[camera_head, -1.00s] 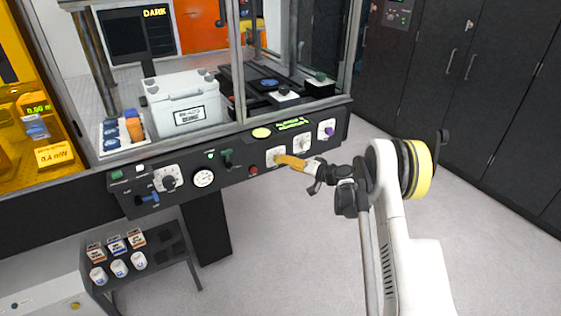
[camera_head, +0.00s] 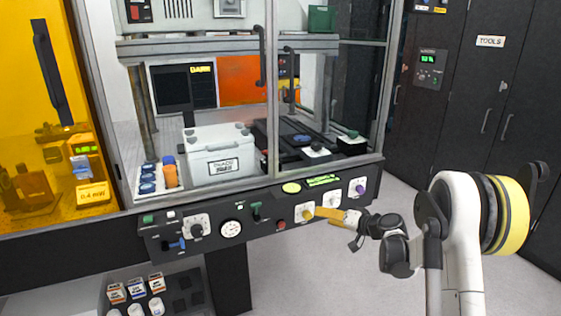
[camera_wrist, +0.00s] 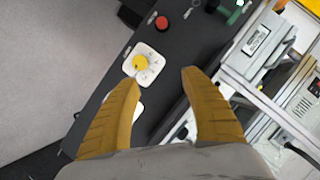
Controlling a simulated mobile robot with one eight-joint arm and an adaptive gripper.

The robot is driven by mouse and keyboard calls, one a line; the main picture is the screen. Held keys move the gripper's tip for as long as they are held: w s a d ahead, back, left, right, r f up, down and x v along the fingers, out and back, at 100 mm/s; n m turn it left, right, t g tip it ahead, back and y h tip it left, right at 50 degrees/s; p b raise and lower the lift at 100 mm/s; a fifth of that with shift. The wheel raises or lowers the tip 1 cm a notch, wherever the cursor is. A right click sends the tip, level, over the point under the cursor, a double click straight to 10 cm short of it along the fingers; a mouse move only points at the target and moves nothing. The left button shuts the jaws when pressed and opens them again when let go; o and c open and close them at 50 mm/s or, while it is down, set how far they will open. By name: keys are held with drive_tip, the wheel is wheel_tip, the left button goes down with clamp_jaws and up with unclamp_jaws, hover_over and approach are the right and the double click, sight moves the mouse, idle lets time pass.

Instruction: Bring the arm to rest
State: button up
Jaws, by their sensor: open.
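My arm (camera_head: 462,215) reaches from the right of the head view toward the front control panel. My gripper (camera_head: 312,216) is at the panel's right part, in front of its knobs. In the wrist view my gripper (camera_wrist: 160,85) shows two yellow fingers spread apart with nothing between them. A yellow knob on a white plate (camera_wrist: 142,63) lies just beyond the fingertips, apart from them as far as I can tell. Another white plate is partly hidden behind the left finger.
Dark cabinets (camera_head: 465,95) stand at right. Floor (camera_head: 310,275) below is clear.

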drive_tip(key=s+a+r+n+g+h, duration=0.1)
drive_tip(key=s+a+r+g+h, duration=0.15)
drive_tip(key=s+r, duration=0.55)
drive_tip(key=s+a+r+g+h, duration=0.1)
drive_tip(key=s+a+r, duration=0.4)
drive_tip(key=s, duration=0.6)
drive_tip(key=s+d+h, duration=0.1)
drive_tip(key=s+h, duration=0.1)
drive_tip(key=s, duration=1)
drive_tip(key=s+d+f+n+h, duration=0.1)
drive_tip(key=s+d+h, duration=0.1)
drive_tip(key=s, duration=1)
drive_tip(key=shift+d+f+g, duration=0.15)
drive_tip(key=shift+d+g, duration=0.05)
drive_tip(key=shift+g, duration=0.15)
drive_tip(key=shift+h, duration=0.25)
